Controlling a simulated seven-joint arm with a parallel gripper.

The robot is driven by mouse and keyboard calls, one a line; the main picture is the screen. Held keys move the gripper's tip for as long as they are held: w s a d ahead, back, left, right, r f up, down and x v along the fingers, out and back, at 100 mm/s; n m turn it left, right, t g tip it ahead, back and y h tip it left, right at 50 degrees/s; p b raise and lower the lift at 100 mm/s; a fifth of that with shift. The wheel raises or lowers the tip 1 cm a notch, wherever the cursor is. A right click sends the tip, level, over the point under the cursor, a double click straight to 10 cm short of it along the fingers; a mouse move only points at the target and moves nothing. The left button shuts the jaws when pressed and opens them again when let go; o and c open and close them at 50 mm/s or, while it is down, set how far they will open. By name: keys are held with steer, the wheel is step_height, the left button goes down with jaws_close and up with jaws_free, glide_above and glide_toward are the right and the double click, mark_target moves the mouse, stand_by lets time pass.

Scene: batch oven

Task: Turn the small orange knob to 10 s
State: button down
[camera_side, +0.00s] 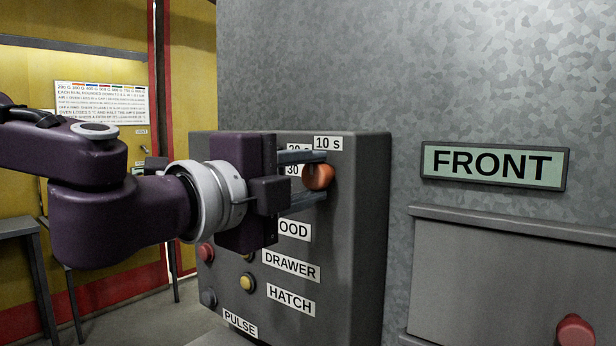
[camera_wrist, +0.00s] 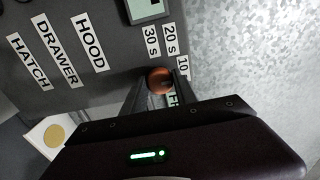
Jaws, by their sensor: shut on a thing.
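The small orange knob (camera_side: 319,177) sits on the face of a dark grey control box (camera_side: 358,240), at its upper right in the side view. In the wrist view the knob (camera_wrist: 159,80) is between my fingertips. My gripper (camera_side: 315,176) is shut on the knob, one finger above and one below it in the side view. The 10 s label (camera_side: 328,143) is just above the knob, and a 30 label is partly hidden by a finger. In the wrist view the 30 s label (camera_wrist: 151,41) and 20 s label (camera_wrist: 170,39) are clear. The knob's pointing mark cannot be made out.
Below the knob are labels HOOD, DRAWER (camera_side: 291,265), HATCH and PULSE, with several buttons such as a yellow one (camera_side: 247,282). A small display (camera_wrist: 147,9) is near the labels. A FRONT sign (camera_side: 494,165) and a panel with a red knob (camera_side: 575,331) are at right.

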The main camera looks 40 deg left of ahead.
stand_by(0.5)
steer(key=c, duration=1)
jaws_free()
steer(key=shift+s, duration=0.1)
steer(key=s, duration=0.7)
